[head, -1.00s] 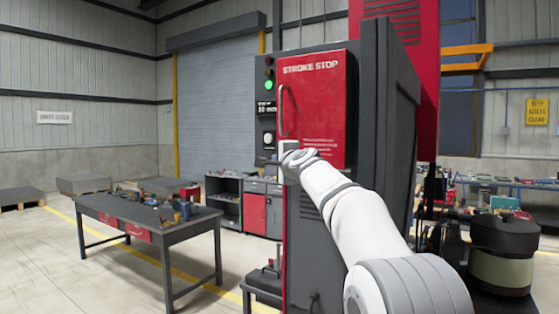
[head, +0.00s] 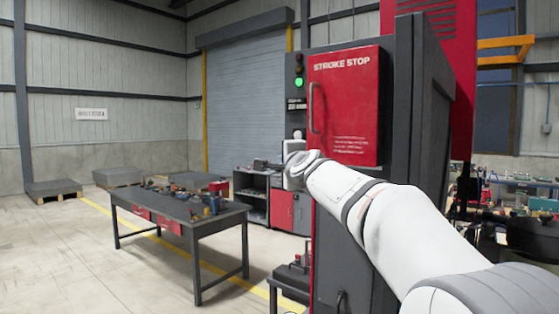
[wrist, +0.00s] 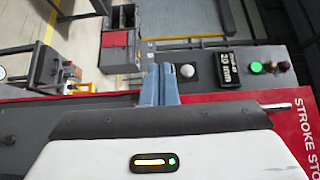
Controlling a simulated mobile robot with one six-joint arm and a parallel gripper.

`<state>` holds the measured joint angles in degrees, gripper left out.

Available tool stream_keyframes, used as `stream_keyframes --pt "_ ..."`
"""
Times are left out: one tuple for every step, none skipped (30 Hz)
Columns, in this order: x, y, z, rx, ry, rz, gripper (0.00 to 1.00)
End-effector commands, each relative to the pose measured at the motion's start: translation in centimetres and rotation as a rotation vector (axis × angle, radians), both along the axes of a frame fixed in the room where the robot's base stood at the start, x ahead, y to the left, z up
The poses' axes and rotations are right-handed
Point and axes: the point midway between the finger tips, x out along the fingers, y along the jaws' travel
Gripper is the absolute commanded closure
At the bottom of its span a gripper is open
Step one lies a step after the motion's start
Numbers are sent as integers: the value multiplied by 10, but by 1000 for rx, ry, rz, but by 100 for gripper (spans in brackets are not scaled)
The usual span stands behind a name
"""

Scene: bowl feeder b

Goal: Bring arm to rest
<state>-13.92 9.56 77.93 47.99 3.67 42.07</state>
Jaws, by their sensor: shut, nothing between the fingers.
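My white arm reaches from the lower right of the head view across the front of the red and dark grey STROKE STOP machine (head: 342,130). My gripper (head: 262,163) is at its far end, small and dark, pointing left, just left of the machine's edge. In the wrist view my gripper (wrist: 161,68) shows two blue-grey fingers side by side, shut with nothing between them. The machine's panel lies beyond them in that view, with a white round button (wrist: 187,71) and a lit green lamp (wrist: 256,67). I cannot tell the exact gap to the panel.
A dark workbench (head: 180,212) with tools on it stands at left. A grey shelf unit (head: 251,194) and a red-fronted cabinet (head: 281,210) stand behind, near the roller shutter (head: 247,95). Pallets (head: 54,189) lie at the far left. Floor at the lower left is clear.

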Motion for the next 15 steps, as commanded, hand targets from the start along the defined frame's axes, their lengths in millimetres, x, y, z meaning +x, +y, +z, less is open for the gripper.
stream_keyframes --pt "-9 5 4 -1 -1 2 100" --pt "-12 8 5 -1 -1 2 100" --pt "-16 11 5 0 -2 1 100" --pt "-18 12 4 0 -1 0 100" --pt "-21 13 3 0 0 0 100" --pt "-23 15 3 -1 -1 -1 100" --pt "-25 16 3 -2 -2 -1 100" --pt "-27 16 2 -5 0 -1 100" --pt "-30 15 -2 -21 4 2 100" --pt "-33 13 -6 -43 10 6 100" --pt "-38 11 -11 -73 20 11 100" --pt "-46 6 -21 -127 36 23 100" --pt "-54 1 -31 -178 52 35 100" --pt "-64 -4 -44 -239 71 50 100" --pt "-80 -13 -63 -332 104 76 100"
